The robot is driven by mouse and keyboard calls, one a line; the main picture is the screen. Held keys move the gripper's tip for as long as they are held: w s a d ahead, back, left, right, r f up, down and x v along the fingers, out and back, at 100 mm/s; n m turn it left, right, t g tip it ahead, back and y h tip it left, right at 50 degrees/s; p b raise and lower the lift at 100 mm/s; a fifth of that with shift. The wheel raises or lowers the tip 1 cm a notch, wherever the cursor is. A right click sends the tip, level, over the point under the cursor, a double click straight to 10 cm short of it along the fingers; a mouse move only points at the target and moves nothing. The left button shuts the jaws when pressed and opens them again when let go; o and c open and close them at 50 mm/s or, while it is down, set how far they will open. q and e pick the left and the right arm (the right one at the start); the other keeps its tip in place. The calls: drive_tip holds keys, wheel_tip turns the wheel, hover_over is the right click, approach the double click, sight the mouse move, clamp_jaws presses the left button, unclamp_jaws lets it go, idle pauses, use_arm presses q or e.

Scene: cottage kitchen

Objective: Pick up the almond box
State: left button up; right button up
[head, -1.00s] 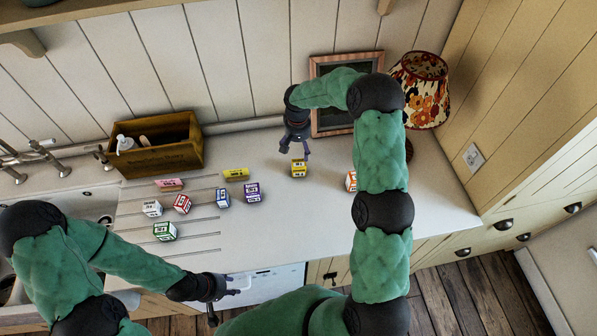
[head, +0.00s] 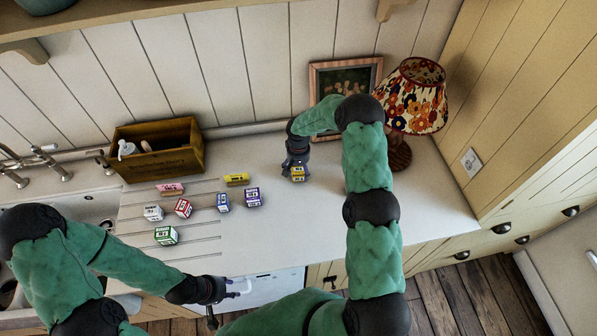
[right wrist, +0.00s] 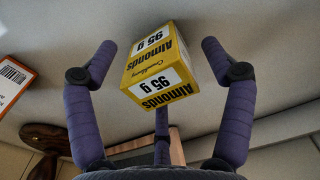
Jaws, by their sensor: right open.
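The almond box (head: 298,174) is small and yellow with white labels and stands on the light worktop near the back wall. In the right wrist view the box (right wrist: 158,67) reads "Almonds" and "95 g". My right gripper (head: 297,170) reaches down over it in the head view. In the right wrist view its purple fingers (right wrist: 163,75) stand wide apart, with the box between them and gaps at the sides. My left gripper (head: 226,298) is low in front of the counter, fingers apart and empty.
Several small coloured boxes stand to the left, including a purple one (head: 252,197) and a yellow one (head: 236,179). A wooden crate (head: 185,160), picture frame (head: 375,70) and floral lamp (head: 412,100) line the back. An orange-edged box (right wrist: 12,82) shows in the wrist view.

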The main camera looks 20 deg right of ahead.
drive_tip(key=shift+f, duration=0.4)
drive_tip(key=c, duration=1.5)
drive_tip(key=shift+r, duration=0.1)
